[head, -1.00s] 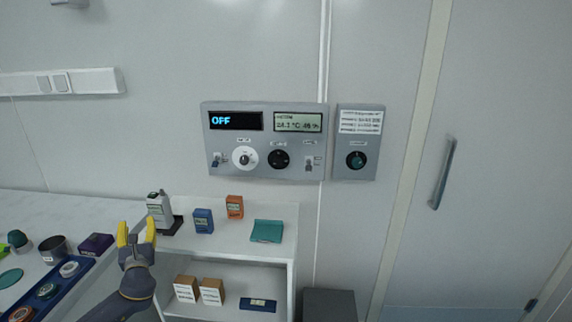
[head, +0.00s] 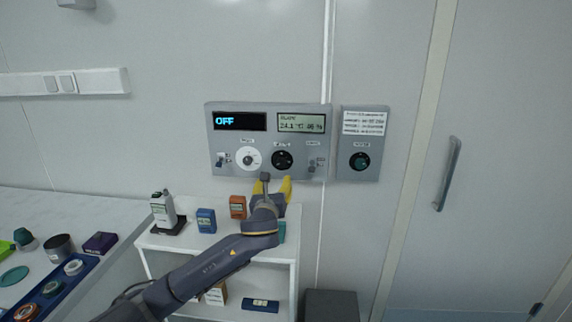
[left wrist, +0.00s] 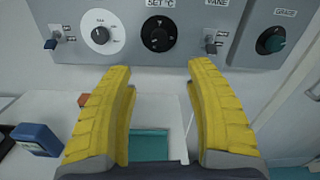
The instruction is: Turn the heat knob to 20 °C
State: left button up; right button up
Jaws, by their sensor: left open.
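The black knob labelled "SET °C" (head: 283,159) is on the grey wall panel (head: 233,175). It also shows in the left wrist view (left wrist: 159,33), top centre, with a pale pointer mark; its exact setting is too small to read. My left gripper (head: 272,184) is open and empty. Its yellow fingers are just below the knob in the head view. In the left wrist view the spread fingers (left wrist: 160,68) point toward the panel, below the knob and apart from it. The right gripper is out of view.
A white knob (head: 249,159) is left of the black knob, and small switches flank both. The displays read "OFF" (head: 239,121) and about 24.1 °C (head: 301,123). A teal knob (head: 360,162) is on a separate box. A white shelf with small boxes (head: 206,220) stands below.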

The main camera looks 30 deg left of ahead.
aim_at(281, 163)
pick_arm(q)
jog(key=x, duration=1.6)
jog(key=shift+w+a, duration=0.2)
jog(key=shift+w, duration=0.1)
jog(key=shift+c, duration=0.4)
grip_shut()
